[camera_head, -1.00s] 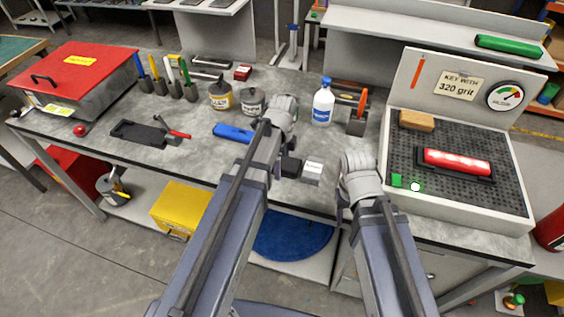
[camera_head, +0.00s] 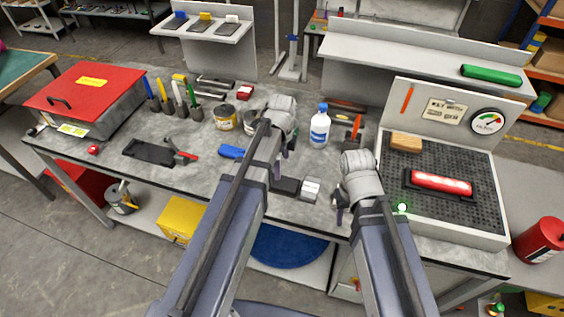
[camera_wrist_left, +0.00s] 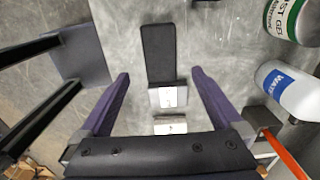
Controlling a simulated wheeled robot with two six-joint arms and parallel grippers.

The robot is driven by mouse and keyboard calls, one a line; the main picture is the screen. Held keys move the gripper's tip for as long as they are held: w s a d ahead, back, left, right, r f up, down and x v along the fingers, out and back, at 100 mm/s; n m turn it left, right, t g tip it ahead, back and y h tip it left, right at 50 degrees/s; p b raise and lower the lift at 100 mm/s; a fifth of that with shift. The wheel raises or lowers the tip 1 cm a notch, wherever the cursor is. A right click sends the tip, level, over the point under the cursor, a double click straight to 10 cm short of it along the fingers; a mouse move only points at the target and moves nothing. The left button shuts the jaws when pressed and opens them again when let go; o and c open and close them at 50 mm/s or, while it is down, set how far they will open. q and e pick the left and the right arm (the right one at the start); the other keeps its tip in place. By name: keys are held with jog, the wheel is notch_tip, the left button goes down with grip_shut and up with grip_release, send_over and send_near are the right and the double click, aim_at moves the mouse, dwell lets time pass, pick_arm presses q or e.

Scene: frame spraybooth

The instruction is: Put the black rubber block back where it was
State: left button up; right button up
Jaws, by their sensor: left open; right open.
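The black rubber block (camera_head: 286,186) lies on the grey workbench, near its front edge, beside a small silver block with a white label (camera_head: 310,188). In the left wrist view the black block (camera_wrist_left: 158,52) lies lengthwise ahead, with its near end at the labelled silver block (camera_wrist_left: 167,97). My left gripper (camera_head: 286,152) is open above the bench, just behind the black block in the head view; its purple fingers (camera_wrist_left: 160,88) stand apart on either side of the silver block's picture position. My right gripper (camera_head: 341,213) is open and empty near the front edge, left of the perforated station.
The white bottle (camera_head: 320,128) and cans (camera_head: 225,118) stand behind the grippers. A blue tool (camera_head: 231,152) lies to the left. The perforated station (camera_head: 475,212) holds a red block (camera_head: 440,184) and a tan block (camera_head: 406,142). A dark tray (camera_head: 148,152) lies farther left.

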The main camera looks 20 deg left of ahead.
pick_arm(q)
jog(key=s+d+r+n+y, duration=0.1)
jog(key=s+d+n, duration=0.9)
jog(key=s+n, duration=0.4)
jog(key=shift+s+d+r+n, duration=0.15)
jog(key=shift+d+r+n, duration=0.15)
jog(key=shift+d, duration=0.1)
pick_arm(e)
jog(key=shift+r, duration=0.7)
